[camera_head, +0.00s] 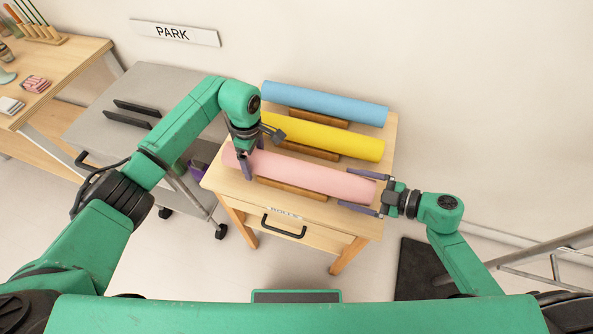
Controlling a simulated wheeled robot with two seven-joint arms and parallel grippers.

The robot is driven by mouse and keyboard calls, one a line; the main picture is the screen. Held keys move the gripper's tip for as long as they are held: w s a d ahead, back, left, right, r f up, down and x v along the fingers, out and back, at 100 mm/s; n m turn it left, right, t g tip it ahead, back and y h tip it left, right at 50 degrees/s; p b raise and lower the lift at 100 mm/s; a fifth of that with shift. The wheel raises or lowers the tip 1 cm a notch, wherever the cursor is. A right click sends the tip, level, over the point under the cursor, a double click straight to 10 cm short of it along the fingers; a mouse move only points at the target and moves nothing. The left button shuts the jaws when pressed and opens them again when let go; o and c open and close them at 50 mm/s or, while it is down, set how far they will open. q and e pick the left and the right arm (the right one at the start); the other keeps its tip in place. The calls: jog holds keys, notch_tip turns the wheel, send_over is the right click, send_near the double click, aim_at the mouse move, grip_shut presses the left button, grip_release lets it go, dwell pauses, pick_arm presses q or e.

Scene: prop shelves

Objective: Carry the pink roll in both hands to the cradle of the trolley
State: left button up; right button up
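The pink roll (310,177) lies on a low wooden holder (290,189) at the front of the wooden table. My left gripper (254,156) is over the roll's left end, its purple fingers apart, one on the near side and one toward the far side. My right gripper (365,192) is at the roll's right end, its fingers spread on the far and near sides. Whether any finger touches the roll I cannot tell. The grey trolley (163,84) stands left of the table, with a cradle of two dark bars (126,118) on top. My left arm hides part of the trolley.
A yellow roll (340,140) and a blue roll (325,102) lie behind the pink one on the wooden table (225,184). A workbench (55,65) with small items is at far left. A dark mat (416,268) and metal rails (560,252) are at right.

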aim_at(342, 175)
pick_arm(q)
grip_shut()
pick_arm(e)
grip_shut()
pick_arm(q)
jog(key=shift+r, duration=0.1)
pick_arm(e)
jog(key=shift+r, duration=0.1)
